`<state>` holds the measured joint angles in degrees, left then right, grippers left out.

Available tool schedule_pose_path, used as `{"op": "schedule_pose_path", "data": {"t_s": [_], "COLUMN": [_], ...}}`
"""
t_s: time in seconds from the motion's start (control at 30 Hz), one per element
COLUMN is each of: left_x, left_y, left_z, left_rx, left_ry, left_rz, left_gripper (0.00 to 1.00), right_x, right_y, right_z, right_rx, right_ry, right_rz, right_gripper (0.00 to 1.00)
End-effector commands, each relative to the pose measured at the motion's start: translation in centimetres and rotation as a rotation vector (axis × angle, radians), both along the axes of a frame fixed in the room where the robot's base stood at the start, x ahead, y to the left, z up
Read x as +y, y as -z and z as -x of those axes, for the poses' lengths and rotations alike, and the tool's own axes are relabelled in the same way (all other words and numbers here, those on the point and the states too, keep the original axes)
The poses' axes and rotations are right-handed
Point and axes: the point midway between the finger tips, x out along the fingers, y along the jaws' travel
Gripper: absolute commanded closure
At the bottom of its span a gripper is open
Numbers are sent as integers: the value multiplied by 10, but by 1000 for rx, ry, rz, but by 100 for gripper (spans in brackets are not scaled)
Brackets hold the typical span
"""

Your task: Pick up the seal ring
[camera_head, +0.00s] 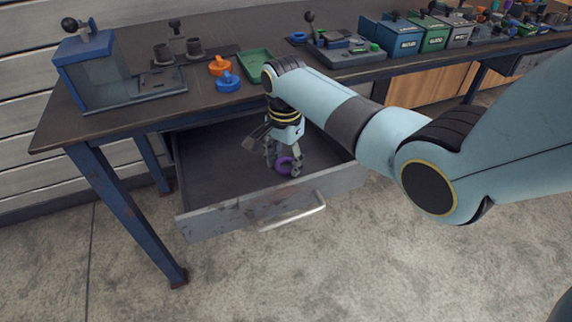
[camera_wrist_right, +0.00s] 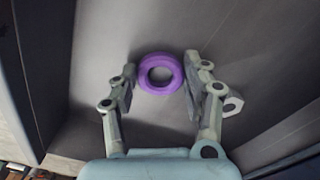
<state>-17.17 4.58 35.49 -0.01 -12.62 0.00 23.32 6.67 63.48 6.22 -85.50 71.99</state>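The seal ring is a purple ring (camera_head: 285,160) lying in the open drawer (camera_head: 215,165) under the bench. It also shows in the right wrist view (camera_wrist_right: 145,76), flat on the grey drawer floor. My right gripper (camera_head: 284,168) reaches down into the drawer, over the ring. In the right wrist view my right gripper (camera_wrist_right: 159,78) is open, with one finger on each side of the ring. A narrow gap shows at the left finger; whether the right finger touches the ring I cannot tell. My left gripper is not in view.
The drawer front with its handle (camera_head: 293,213) stands out over the floor. A pale hex nut (camera_wrist_right: 233,104) shows beside the right finger. On the bench (camera_head: 130,119) above are orange (camera_head: 221,67) and blue (camera_head: 228,82) parts and a green tray (camera_head: 255,66).

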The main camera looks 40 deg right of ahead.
Motion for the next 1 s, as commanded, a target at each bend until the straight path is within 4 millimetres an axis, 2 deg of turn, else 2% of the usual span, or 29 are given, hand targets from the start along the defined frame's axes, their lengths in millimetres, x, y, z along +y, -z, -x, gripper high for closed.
{"op": "schedule_pose_path", "data": {"t_s": [0.03,0.1,0.43,0.57,0.7,1.0], "left_x": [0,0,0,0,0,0], "left_y": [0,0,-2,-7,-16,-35], "left_z": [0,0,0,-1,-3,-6], "left_rx": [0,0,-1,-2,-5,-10], "left_ry": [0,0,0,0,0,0], "left_rz": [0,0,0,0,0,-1], "left_gripper": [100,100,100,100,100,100], "right_x": [0,0,0,0,-1,-50], "right_y": [0,0,-6,-20,-47,-86], "right_z": [0,0,0,-1,-1,54], "right_rx": [0,0,-1,-2,-3,-1], "right_ry": [0,0,0,0,0,-1], "right_rz": [0,0,1,0,1,6], "right_gripper": [67,74,75,75,75,75]}}
